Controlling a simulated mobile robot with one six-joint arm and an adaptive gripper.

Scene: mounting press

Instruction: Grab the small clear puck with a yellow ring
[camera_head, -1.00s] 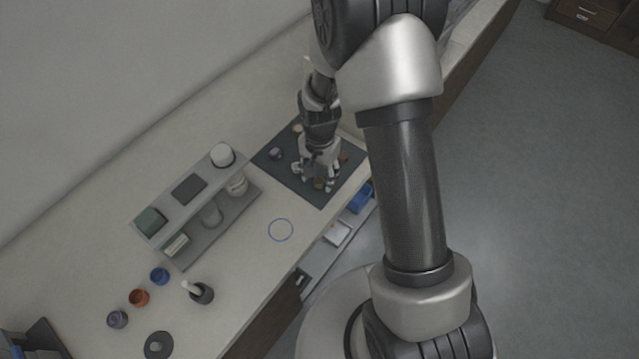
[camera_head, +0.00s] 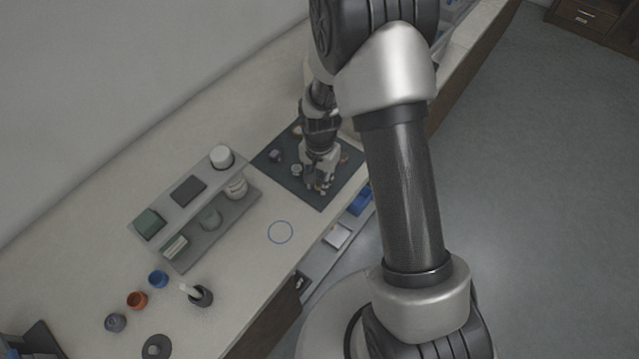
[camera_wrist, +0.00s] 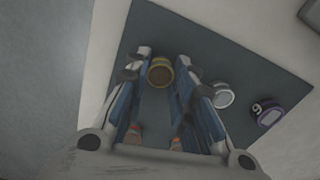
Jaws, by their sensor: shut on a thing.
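The small clear puck with a yellow ring (camera_wrist: 160,73) shows in the wrist view between the tips of my gripper's two fingers (camera_wrist: 162,66). My gripper is shut on it, with a finger on each side. In the head view my gripper (camera_head: 318,187) points down over the near part of the dark mat (camera_head: 316,201), and the fingers mostly hide the puck. A white-ringed puck (camera_wrist: 222,96) and a dark purple puck with a pale label (camera_wrist: 268,114) lie on the mat to the right in the wrist view, apart from the held puck.
A two-level rack (camera_head: 193,214) with jars and blocks stands left of the mat. Several small coloured cups, including a blue cup (camera_head: 158,279), and a mortar (camera_head: 201,296) stand nearer. The bench edge lies right of the mat.

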